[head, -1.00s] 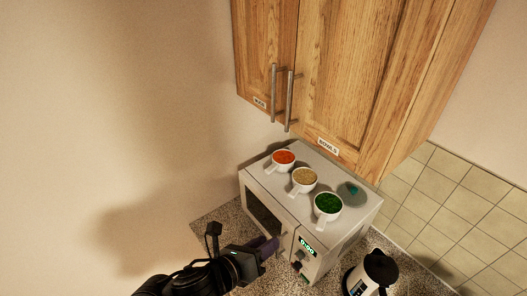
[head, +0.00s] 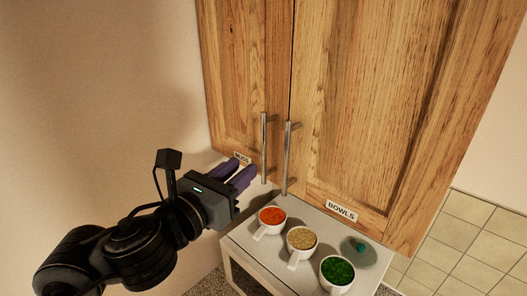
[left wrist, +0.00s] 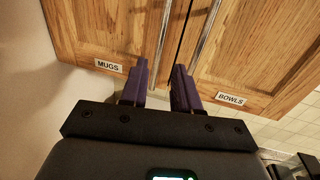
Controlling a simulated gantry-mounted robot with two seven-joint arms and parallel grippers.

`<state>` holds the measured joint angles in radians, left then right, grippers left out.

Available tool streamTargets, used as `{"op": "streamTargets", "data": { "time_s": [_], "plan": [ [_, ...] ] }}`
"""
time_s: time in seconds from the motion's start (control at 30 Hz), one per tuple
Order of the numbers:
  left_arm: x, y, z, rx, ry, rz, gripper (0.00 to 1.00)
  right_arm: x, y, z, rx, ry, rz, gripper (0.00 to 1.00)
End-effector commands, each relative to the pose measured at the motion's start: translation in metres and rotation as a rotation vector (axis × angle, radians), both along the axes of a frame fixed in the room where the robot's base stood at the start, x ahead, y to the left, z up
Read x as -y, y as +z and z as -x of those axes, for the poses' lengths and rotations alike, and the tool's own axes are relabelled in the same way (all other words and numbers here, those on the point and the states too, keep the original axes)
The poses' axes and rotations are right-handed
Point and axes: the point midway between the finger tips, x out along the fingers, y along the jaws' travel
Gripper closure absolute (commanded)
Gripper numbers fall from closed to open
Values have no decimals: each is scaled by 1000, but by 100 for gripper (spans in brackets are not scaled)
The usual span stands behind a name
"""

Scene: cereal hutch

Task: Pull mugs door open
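The mugs door (head: 235,75) is the left door of the wooden wall cabinet and is shut. Its metal bar handle (head: 264,148) hangs vertically near its right edge; the handle also shows in the left wrist view (left wrist: 166,38), ahead of the fingers. The MUGS label (left wrist: 108,66) is at the door's lower edge. My left gripper (head: 243,174) is just left of the handle's lower end, with purple fingers spread apart and nothing seen between them. In the left wrist view, the gripper (left wrist: 160,82) points up at the doors. My right gripper is not in view.
The bowls door (head: 370,100) with its own handle (head: 287,160) is close beside on the right.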

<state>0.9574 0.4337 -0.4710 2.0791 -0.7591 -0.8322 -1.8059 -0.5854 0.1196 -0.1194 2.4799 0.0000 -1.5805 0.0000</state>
Motion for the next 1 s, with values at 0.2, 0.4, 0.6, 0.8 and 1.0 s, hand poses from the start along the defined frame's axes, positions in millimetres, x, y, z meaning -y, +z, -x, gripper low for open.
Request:
{"op": "streamTargets", "data": {
  "time_s": [0.2, 0.4, 0.6, 0.8, 1.0],
  "plan": [
    [19, 0, -30, -6, -1, 2, 69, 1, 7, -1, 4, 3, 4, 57],
    [35, 0, -55, -4, -1, 1, 69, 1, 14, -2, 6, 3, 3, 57],
    [46, 0, -72, -4, -2, 0, 69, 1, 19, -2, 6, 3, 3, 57],
    [49, -1, -78, -2, 0, 0, 69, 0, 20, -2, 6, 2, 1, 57],
    [49, -1, -78, -2, 0, -1, 69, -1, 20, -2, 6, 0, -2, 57]
  ]
}}
